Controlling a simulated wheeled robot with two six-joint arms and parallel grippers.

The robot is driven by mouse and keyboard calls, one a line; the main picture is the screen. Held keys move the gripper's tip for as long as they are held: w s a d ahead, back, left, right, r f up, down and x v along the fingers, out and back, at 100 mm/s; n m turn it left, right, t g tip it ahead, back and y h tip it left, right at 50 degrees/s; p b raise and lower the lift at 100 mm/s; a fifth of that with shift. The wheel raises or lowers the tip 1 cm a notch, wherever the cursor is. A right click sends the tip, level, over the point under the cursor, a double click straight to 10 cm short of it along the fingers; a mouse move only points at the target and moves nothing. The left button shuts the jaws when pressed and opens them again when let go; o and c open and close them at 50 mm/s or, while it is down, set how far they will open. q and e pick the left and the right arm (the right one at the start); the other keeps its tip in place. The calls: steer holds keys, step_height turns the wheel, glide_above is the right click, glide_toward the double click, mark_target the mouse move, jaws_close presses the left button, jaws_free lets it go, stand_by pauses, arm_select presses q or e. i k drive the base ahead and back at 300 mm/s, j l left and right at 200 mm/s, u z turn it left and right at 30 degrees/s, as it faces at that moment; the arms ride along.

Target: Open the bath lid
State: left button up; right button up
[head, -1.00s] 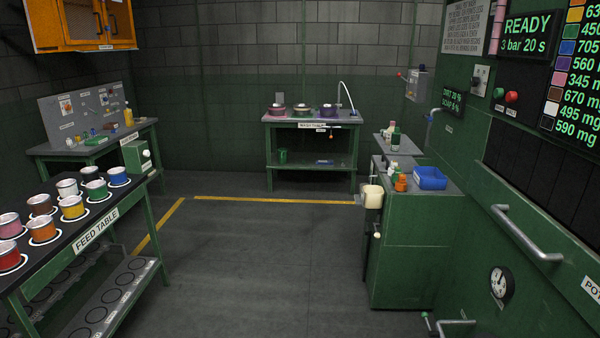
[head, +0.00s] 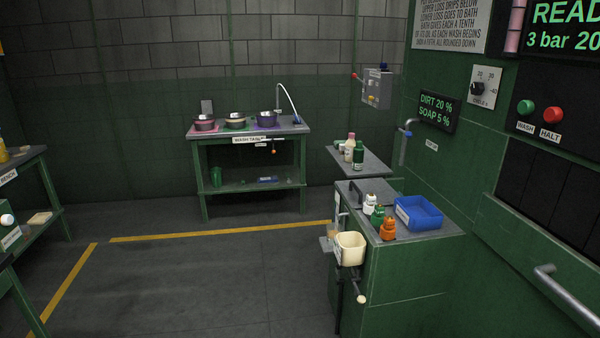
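A green cabinet (head: 405,285) stands at the right, and it looks like the bath. Its grey top (head: 430,240) has a dark handle-like piece (head: 357,190) near the far left corner, which may belong to the lid. That part looks flat and closed, but its edges are partly hidden by bottles and I cannot be sure. White, green and orange bottles (head: 388,229) and a blue tray (head: 419,212) stand on the top. Neither of my grippers is in view.
A cream cup (head: 350,248) and a knobbed lever (head: 361,298) stick out from the cabinet's left side. A grey shelf (head: 373,163) holds bottles behind it. A green wall with a bar handle (head: 565,300) bounds the right. The floor (head: 200,280) left of the cabinet is clear.

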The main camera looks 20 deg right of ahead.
mark_target(354, 191)
steer(key=i+j+z, duration=0.1)
steer(key=i+z, duration=0.2)
steer(key=i, duration=0.25)
steer(key=i+j+z, duration=0.2)
steer(key=i+z, duration=0.15)
steer(key=i, duration=0.15)
steer(key=i+j+z, duration=0.3)
steer(key=i, duration=0.2)
